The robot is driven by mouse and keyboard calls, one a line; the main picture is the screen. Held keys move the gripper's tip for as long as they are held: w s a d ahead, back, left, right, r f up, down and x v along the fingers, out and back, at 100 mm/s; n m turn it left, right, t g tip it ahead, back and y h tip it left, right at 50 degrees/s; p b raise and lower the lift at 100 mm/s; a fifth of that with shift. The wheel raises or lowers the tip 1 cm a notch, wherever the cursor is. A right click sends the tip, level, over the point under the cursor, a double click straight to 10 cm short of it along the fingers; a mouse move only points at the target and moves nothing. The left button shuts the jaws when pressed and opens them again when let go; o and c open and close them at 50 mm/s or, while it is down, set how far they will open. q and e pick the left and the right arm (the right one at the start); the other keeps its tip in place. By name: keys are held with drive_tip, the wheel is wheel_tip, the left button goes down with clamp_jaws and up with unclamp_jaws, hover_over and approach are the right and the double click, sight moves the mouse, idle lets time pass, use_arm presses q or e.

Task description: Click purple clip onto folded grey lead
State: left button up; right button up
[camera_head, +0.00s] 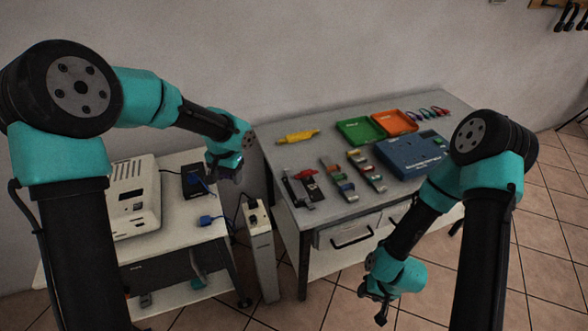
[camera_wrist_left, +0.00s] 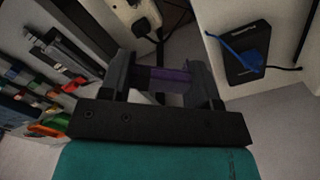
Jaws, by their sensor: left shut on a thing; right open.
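My left gripper (camera_head: 236,174) hangs over the gap between the white side table and the grey bench. In the left wrist view its two dark fingers (camera_wrist_left: 165,88) are shut on a purple clip (camera_wrist_left: 166,78), which lies across between them. The clip is dim, and its ends are covered by the fingers. I cannot pick out the clip in the head view. I cannot make out a folded grey lead in either view. My right gripper (camera_head: 374,304) is open and empty, low over the tiled floor in front of the bench.
The white table (camera_head: 180,247) holds a pale machine (camera_head: 132,197) and a black box (camera_head: 194,181) with a blue lead. The grey bench (camera_head: 290,217) bears green and orange trays, a blue case (camera_head: 410,157) and coloured clips (camera_head: 425,112).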

use_arm(q)
drive_tip(key=w+d+f+n, duration=0.1)
drive_tip(key=w+d+n, duration=0.15)
drive_tip(key=d, duration=0.35)
drive_tip(key=w+d+f+n, duration=0.2)
drive_tip(key=w+d, duration=0.1)
drive_tip(key=d, duration=0.2)
drive_tip(key=n, duration=0.3)
hover_over(298, 186)
wheel_tip(298, 186, down, 2)
drive_tip(key=shift+w, duration=0.15)
drive_tip(key=shift+f, duration=0.15)
drive_tip(key=shift+f, duration=2.2)
drive_tip(key=shift+f, duration=1.4)
